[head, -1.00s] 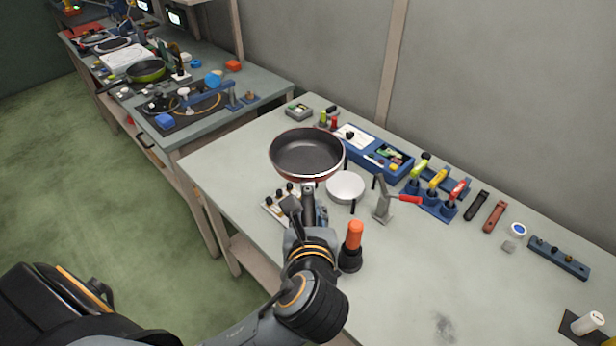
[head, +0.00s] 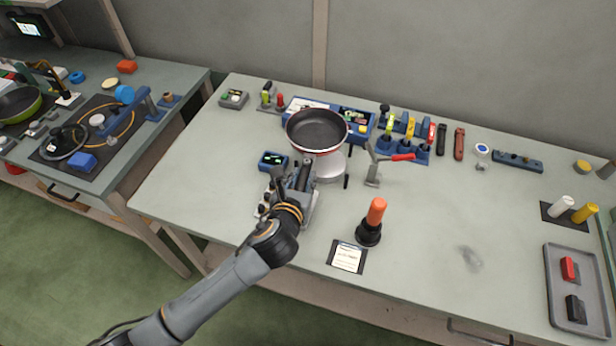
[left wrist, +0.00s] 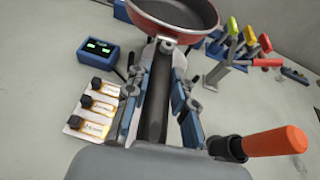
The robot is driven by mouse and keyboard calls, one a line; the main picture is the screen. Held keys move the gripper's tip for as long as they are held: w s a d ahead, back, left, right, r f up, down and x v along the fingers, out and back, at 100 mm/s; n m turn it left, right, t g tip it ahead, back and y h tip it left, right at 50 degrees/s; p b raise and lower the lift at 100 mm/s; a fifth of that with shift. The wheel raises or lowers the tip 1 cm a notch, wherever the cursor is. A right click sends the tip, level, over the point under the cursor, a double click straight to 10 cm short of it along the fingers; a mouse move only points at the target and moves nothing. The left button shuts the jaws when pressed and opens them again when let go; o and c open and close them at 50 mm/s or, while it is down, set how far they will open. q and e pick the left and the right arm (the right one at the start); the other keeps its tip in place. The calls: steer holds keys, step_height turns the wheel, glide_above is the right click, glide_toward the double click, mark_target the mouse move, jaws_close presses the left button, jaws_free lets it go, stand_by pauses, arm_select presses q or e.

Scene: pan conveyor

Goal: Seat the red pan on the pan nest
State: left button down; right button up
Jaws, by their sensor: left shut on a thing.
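The red pan (head: 317,132), dark inside with a red outer wall, is held over the right-hand table. My left gripper (head: 300,176) is shut on its dark handle. In the left wrist view, the handle (left wrist: 157,105) runs between the fingers of my left gripper (left wrist: 158,88), and the red pan (left wrist: 170,18) is at the top. A round pale plate with dark posts (head: 330,168), which looks like the pan nest, is partly hidden below the pan. I cannot tell the exact gap between them. My right gripper is out of view.
A toggle clamp with a red handle (head: 373,172) stands just right of the pale plate. A blue box with a green display (head: 272,161) is to the left. An orange-handled tool (head: 372,222) stands upright in front. A blue parts tray (head: 362,117) is behind the pan.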

arm_select(q)
steer(key=shift+w+d+f+m+h, duration=0.2)
steer(key=shift+d+f+m+h, duration=0.1)
steer(key=shift+d+f, duration=0.2)
steer(key=shift+w+d+f+m+h, duration=0.2)
steer(key=shift+d+f+h, duration=0.15)
steer(key=shift+f, duration=0.45)
steer(key=shift+f+b, duration=0.3)
steer(key=shift+b, duration=0.05)
step_height(320, 180, down, 3)
steer(key=b, duration=0.3)
steer(key=shift+r, duration=0.2)
steer(key=shift+f+b, duration=0.6)
steer(key=shift+b, duration=0.1)
steer(key=shift+f+b, duration=0.25)
steer(key=shift+b, duration=0.1)
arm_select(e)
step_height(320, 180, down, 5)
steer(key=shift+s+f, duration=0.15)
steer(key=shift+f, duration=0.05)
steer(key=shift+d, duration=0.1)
arm_select(q)
steer(key=shift+s+r+p, duration=0.1)
steer(key=shift+r+p, duration=0.05)
steer(key=shift+p, duration=0.3)
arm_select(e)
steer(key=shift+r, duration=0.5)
